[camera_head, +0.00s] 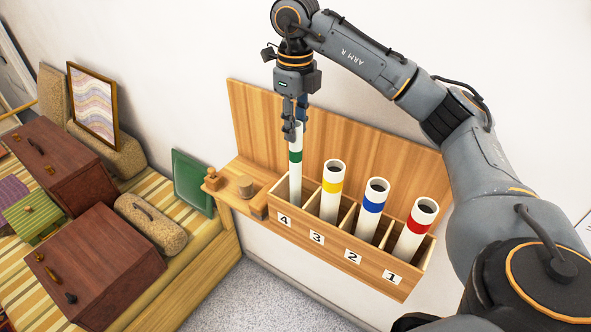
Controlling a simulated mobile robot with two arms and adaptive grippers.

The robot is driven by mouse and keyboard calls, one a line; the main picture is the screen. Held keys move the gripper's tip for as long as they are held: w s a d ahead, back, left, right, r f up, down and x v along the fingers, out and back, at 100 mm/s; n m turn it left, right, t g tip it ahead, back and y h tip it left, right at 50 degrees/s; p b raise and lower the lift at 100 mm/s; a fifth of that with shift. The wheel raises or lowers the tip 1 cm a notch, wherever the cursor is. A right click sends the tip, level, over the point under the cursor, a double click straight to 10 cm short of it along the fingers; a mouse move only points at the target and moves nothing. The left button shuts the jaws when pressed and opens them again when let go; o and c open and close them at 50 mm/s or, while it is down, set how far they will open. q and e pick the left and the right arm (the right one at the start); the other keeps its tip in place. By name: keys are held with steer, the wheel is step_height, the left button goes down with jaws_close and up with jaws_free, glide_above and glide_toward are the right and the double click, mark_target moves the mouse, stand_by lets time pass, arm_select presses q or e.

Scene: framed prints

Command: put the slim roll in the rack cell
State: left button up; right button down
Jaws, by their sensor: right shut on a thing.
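The slim roll (296,172) is a thin white tube with a green band. It stands about upright, with its lower part inside the cell marked 4 of the wooden rack (333,253). Its bottom end is hidden behind the rack's front wall, so I cannot tell whether it touches the floor of the cell. My right gripper (294,127) is shut on the roll's top end, above the rack. My left gripper is not in view.
Thicker rolls with yellow (332,188), blue (373,205) and red (415,228) bands stand in cells 3, 2 and 1. A wooden back panel (258,125) rises behind. A small shelf with wooden pieces (230,187) adjoins at left. Brown cases (95,265) lie on a striped bench.

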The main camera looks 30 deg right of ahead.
mark_target(296, 150)
step_height(296, 150, down, 6)
steer(key=shift+s+f+p, duration=0.1)
steer(key=shift+f+p, duration=0.05)
steer(key=shift+p, duration=0.8)
steer(key=shift+f, duration=0.25)
steer(key=shift+f, duration=0.15)
steer(key=c, duration=1.1)
jaws_free()
